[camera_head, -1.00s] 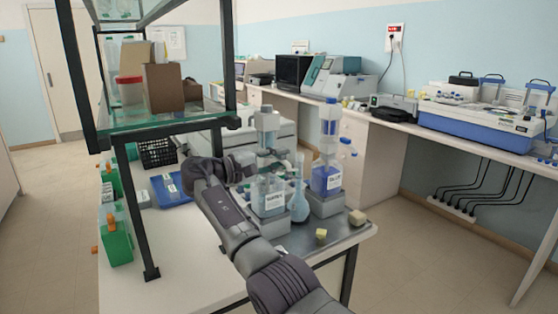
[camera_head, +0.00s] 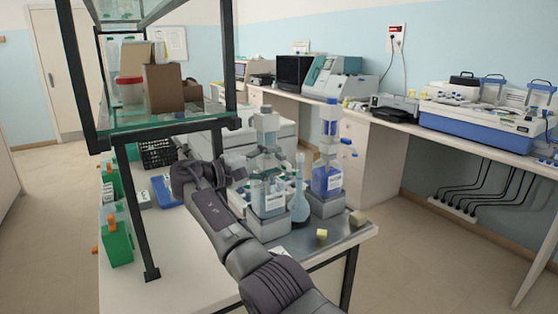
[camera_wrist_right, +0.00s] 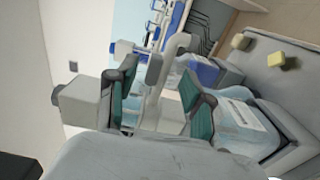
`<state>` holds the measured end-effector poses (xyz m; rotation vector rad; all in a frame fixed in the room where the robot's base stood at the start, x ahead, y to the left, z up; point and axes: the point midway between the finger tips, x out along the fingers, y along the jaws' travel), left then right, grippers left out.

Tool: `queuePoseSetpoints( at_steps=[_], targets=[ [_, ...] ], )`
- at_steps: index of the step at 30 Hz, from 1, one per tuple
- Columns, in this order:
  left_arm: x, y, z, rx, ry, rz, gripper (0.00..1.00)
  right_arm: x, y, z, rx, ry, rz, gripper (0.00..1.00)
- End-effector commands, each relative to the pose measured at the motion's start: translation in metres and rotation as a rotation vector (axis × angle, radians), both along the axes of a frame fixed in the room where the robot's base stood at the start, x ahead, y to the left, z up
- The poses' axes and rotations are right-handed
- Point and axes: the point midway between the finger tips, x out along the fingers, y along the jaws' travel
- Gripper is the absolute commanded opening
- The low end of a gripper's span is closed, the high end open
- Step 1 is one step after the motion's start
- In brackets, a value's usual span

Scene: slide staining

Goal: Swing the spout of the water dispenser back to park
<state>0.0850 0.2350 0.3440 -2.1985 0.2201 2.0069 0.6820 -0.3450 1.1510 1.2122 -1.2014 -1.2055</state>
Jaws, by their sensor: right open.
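The water dispenser (camera_head: 268,168) is a clear bottle with a pump head on a grey base, on the bench's metal tray. It also shows in the right wrist view (camera_wrist_right: 238,120), lying sideways in the picture. My right gripper (camera_head: 232,168) is just left of the dispenser's upper part. In the right wrist view its green-padded fingers (camera_wrist_right: 158,88) are apart. A pale tube, apparently the spout (camera_wrist_right: 154,100), shows in the gap between them; whether either finger touches it I cannot tell. My left gripper is not in view.
Small yellowish cubes (camera_head: 321,235) lie on the tray's front. A black-framed glass shelf (camera_head: 165,128) stands at left, close to my arm. Green boxes (camera_head: 117,245) line the bench's left edge.

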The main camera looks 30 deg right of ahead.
Motion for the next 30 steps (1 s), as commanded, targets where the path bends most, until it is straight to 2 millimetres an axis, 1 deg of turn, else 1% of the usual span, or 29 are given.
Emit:
queuePoseSetpoints(
  at_steps=[1, 6, 9, 12, 15, 18, 30],
  targets=[
    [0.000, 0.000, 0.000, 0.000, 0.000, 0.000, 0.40, 0.001, 0.013, 0.001, 0.000, 0.000, 0.004, 0.51],
    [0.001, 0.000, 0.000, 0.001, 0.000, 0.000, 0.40, 0.001, 0.052, 0.001, 0.000, 0.000, 0.004, 0.51],
    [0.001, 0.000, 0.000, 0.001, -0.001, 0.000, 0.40, 0.000, 0.071, 0.001, 0.000, 0.001, 0.002, 0.51],
    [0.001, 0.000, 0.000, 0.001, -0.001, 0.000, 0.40, 0.000, 0.082, 0.001, 0.002, 0.001, 0.001, 0.51],
    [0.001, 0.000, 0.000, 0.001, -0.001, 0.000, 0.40, 0.000, 0.090, 0.000, 0.001, 0.000, 0.001, 0.51],
    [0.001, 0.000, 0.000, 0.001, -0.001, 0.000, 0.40, -0.001, 0.093, 0.000, 0.000, 0.000, -0.001, 0.51],
    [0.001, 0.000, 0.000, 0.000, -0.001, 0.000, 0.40, -0.001, 0.094, 0.000, 0.000, -0.001, -0.001, 0.51]
  ],
)
